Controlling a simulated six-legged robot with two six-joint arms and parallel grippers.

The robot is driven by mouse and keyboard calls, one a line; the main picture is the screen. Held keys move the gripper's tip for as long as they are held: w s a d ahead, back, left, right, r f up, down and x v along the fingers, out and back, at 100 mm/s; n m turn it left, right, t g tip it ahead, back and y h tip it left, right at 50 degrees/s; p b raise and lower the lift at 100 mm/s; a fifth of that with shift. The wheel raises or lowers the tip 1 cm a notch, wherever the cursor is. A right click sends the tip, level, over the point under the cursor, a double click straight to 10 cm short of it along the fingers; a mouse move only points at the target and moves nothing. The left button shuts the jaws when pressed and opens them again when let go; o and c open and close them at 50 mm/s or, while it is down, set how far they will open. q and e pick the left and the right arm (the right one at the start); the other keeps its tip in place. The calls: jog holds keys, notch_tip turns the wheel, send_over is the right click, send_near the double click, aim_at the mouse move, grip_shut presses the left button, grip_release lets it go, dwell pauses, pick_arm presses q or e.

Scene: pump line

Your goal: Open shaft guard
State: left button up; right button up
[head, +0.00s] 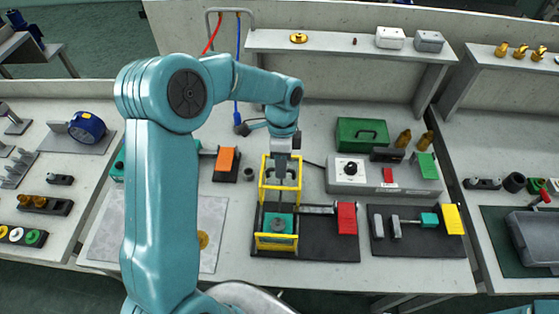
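The yellow shaft guard (265,242) is a cage of bars over a teal pump unit (281,223) on a black base plate (330,249) in the middle of the bench. Its far bars rise behind the unit. My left gripper (283,175) points down at this far part and overlaps it in the picture. I cannot tell whether its fingers touch a bar or how far apart they are. My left arm comes in from the left and hides part of the bench. My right gripper is not in view.
A red block (347,218) ends the shaft to the right of the guard. A grey control box (350,173) and a green case (361,134) stand behind. A second black plate with a yellow block (453,219) lies at the right. A shelf (340,45) runs along the back.

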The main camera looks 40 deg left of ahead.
pick_arm(q)
jog(key=shift+d, duration=0.1)
jog(key=shift+a+r, duration=0.1)
jog(key=shift+a, duration=0.15)
jog(key=shift+r, duration=0.35)
notch_tip(320, 180, up, 15)
jog(key=w+a, duration=0.1)
jog(key=w, duration=0.1)
jog(key=shift+w+a+b, duration=0.15)
jog(key=shift+w+b, duration=0.15)
jog(key=shift+b, duration=0.05)
